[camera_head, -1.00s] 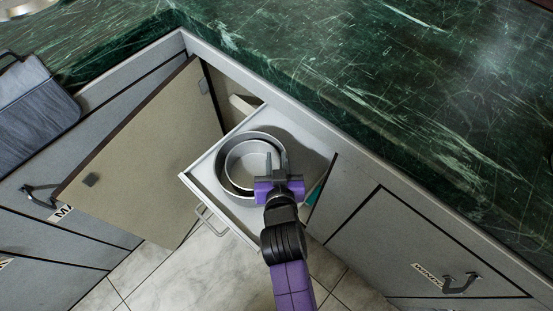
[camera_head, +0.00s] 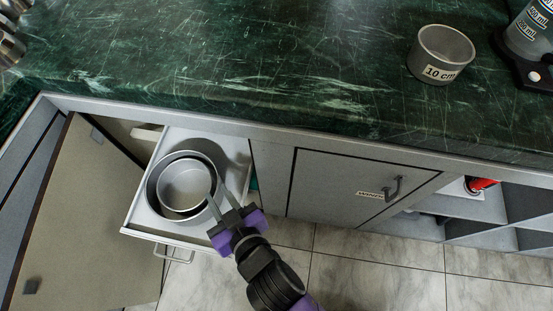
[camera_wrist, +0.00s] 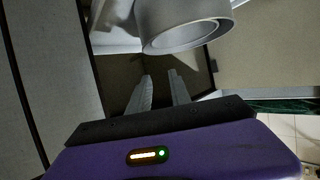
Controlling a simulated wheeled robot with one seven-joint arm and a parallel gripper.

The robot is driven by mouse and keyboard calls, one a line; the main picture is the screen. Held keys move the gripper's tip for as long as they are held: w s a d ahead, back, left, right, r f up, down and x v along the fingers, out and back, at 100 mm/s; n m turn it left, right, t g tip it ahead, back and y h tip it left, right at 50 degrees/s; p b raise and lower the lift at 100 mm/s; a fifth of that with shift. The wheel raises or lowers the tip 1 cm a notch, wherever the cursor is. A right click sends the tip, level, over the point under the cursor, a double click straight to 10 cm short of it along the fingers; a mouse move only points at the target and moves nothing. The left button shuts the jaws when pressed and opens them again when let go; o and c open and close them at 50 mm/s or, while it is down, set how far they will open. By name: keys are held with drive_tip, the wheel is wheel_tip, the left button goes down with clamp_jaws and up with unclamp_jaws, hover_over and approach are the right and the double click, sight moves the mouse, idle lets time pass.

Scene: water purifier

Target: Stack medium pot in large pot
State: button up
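The large grey pot (camera_head: 152,193) sits in the pulled-out white drawer (camera_head: 137,218). The medium pot (camera_head: 185,185) is inside it, its rim within the larger rim; both look upright. My gripper (camera_head: 216,190) is open at the right front side of the pots, its two fingers apart with nothing visibly held between them. In the head view the fingertips overlap the pots' right edge; contact cannot be told. In the wrist view a grey pot (camera_wrist: 185,25) shows at the top, beyond the spread fingertips (camera_wrist: 160,73).
A small pot labelled 10 cm (camera_head: 443,58) stands on the green marble counter (camera_head: 260,60). An open cabinet door (camera_head: 75,220) is left of the drawer. A closed cabinet (camera_head: 340,185) and open shelves (camera_head: 465,210) lie to the right. Tiled floor is below.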

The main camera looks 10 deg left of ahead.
drive_tip(key=s+d+m+t+h, duration=0.1)
drive_tip(key=s+d+m+h, duration=0.15)
drive_tip(key=d, duration=0.85)
drive_tip(key=s+d+m+t+h, duration=0.1)
drive_tip(key=s+d, duration=0.2)
drive_tip(key=d, duration=0.7)
drive_tip(key=s+d+r+m+t+h, duration=0.2)
drive_tip(key=s+d+r+m+h, duration=0.2)
drive_tip(key=s+d+r, duration=0.7)
drive_tip(key=d+h, duration=0.1)
drive_tip(key=d, duration=0.2)
drive_tip(key=shift+s+r+t, duration=0.25)
drive_tip(key=shift+r+t, duration=0.05)
drive_tip(key=shift+d+r, duration=0.1)
wheel_tip(320, 180, up, 17)
drive_tip(key=p, duration=1.7)
drive_tip(key=shift+r+p, duration=0.2)
drive_tip(key=shift+p, duration=0.1)
drive_tip(key=shift+f, duration=0.1)
